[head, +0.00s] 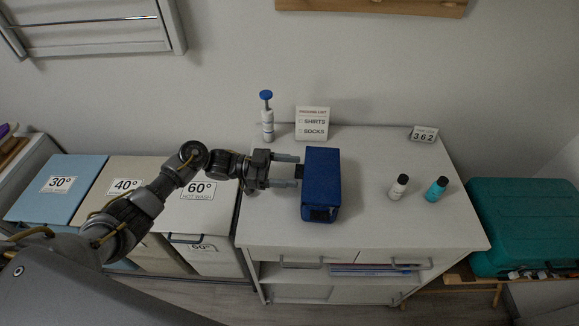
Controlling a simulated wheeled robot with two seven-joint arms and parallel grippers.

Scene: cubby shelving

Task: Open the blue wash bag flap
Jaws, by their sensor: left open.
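The blue wash bag (322,180) stands on the white cabinet top, left of its middle. A dark tab shows at its left side, close to my left gripper's fingertips. Its top looks closed. My left gripper (299,171) comes in from the left, with its two fingers apart and pointing right at the bag's left side. The fingertips are at or very near the bag; I cannot tell if they touch it. My right gripper is not in view.
On the cabinet top (375,220) stand a white pump bottle (267,118), a packing list card (312,123), a small number sign (424,134), a white bottle (398,187) and a teal bottle (436,189). Laundry bins (195,212) are left; a teal case (525,225) is right.

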